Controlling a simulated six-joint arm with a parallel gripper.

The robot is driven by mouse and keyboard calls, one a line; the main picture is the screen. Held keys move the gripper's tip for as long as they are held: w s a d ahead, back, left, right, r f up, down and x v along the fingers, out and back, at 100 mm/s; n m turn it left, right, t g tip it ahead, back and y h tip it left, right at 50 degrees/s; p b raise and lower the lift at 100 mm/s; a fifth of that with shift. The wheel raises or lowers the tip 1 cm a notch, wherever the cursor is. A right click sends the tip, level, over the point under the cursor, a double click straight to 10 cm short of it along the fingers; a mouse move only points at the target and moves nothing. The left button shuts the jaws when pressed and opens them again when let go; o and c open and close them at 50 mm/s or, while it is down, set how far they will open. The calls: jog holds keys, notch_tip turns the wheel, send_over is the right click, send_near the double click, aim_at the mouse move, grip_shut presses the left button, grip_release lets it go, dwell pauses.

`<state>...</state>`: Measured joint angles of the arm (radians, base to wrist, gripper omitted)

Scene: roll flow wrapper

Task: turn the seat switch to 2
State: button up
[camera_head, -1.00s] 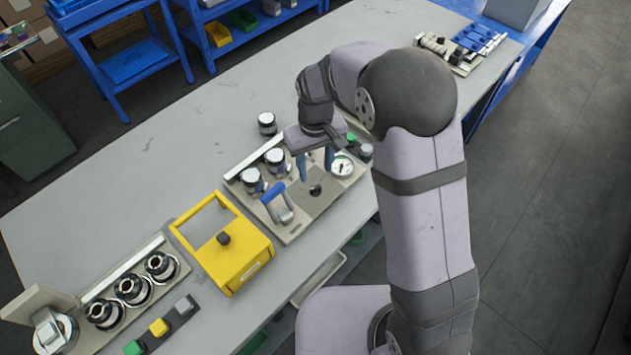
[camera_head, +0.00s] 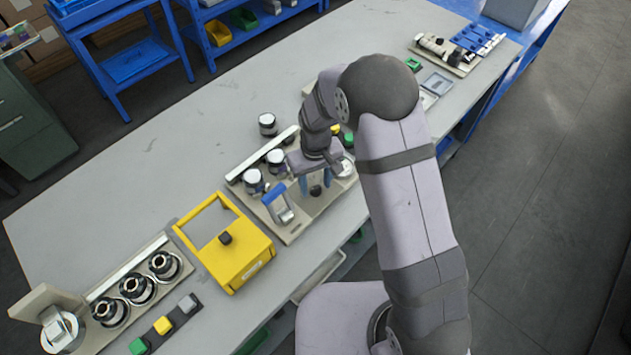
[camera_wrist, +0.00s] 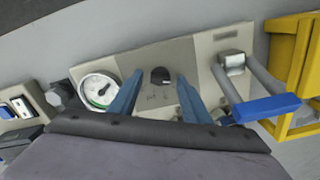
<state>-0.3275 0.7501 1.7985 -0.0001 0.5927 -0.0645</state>
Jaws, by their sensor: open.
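The seat switch (camera_head: 316,191) is a small black knob on a grey panel of the beige fixture plate. In the wrist view the knob (camera_wrist: 160,77) stands on the panel (camera_wrist: 155,52), with faint marks below it that are too small to read. My gripper (camera_head: 315,185) points down at the knob with its two blue fingers apart. In the wrist view the fingertips of my gripper (camera_wrist: 160,88) lie on either side of the knob with a gap on each side. I cannot tell how far down the fingers reach beside it.
A white round gauge (camera_wrist: 97,90) is close by the left finger. A blue-handled clamp (camera_head: 277,203) stands left of the knob in the head view. The yellow box (camera_head: 236,262) is further left. Black-and-silver cylinders (camera_head: 253,181) stand behind the clamp.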

jog(key=shift+c, duration=0.6)
jog(key=c, duration=0.9)
jog(key=shift+m+b, duration=0.3)
jog(key=shift+m, duration=3.2)
jog(key=o, duration=1)
